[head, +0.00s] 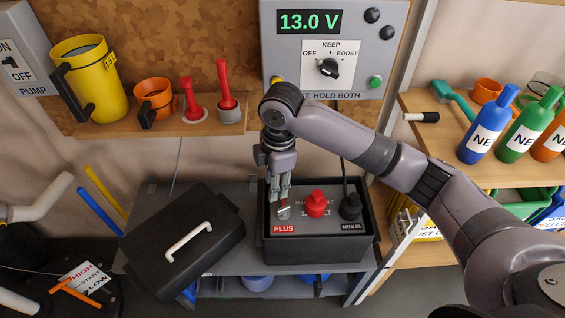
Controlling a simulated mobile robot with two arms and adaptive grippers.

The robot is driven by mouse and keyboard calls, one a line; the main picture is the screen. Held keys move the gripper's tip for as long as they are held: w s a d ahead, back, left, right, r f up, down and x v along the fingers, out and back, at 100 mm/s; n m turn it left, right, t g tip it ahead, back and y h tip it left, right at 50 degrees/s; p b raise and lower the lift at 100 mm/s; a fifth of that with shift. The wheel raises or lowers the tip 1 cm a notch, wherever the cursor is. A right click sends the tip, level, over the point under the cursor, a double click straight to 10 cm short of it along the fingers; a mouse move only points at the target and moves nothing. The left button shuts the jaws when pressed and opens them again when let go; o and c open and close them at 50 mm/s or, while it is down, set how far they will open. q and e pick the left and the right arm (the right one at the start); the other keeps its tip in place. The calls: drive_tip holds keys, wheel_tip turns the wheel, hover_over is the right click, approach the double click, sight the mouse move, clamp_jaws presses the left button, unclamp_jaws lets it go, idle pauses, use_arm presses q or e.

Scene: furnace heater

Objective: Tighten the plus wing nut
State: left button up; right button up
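The battery (314,252) is a black open box on the grey shelf, with a red PLUS label (284,229) and a black MINUS label at its front. A small metallic piece (284,211), which looks like the plus wing nut, sits behind the PLUS label. My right gripper (278,202) points down over it, fingertips at or just above it. The fingers partly hide the nut, and I cannot tell if they touch or grip it. A red cap (316,204) stands right of it, and a black one (350,207) is at the minus side. My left gripper is not in view.
A black lid with a white handle (188,241) lies tilted left of the battery. The panel above (331,62) reads 13.0 V, its knob near KEEP. A wooden shelf (205,128) holds jugs and red-handled tools. Bottles stand at right. A cable rises behind the minus side.

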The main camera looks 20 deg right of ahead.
sight(283, 208)
wheel_tip(283, 208, up, 4)
drive_tip(key=w+d+f, duration=0.1)
drive_tip(key=w+d, duration=0.1)
drive_tip(key=d, duration=0.1)
drive_tip(key=shift+n+h, duration=0.4)
drive_tip(key=f, duration=1.6)
drive_tip(key=shift+s+a+f, duration=0.15)
drive_tip(key=shift+s+f, duration=0.1)
drive_tip(key=shift+f, duration=0.15)
drive_tip(key=shift+c, duration=0.3)
clamp_jaws()
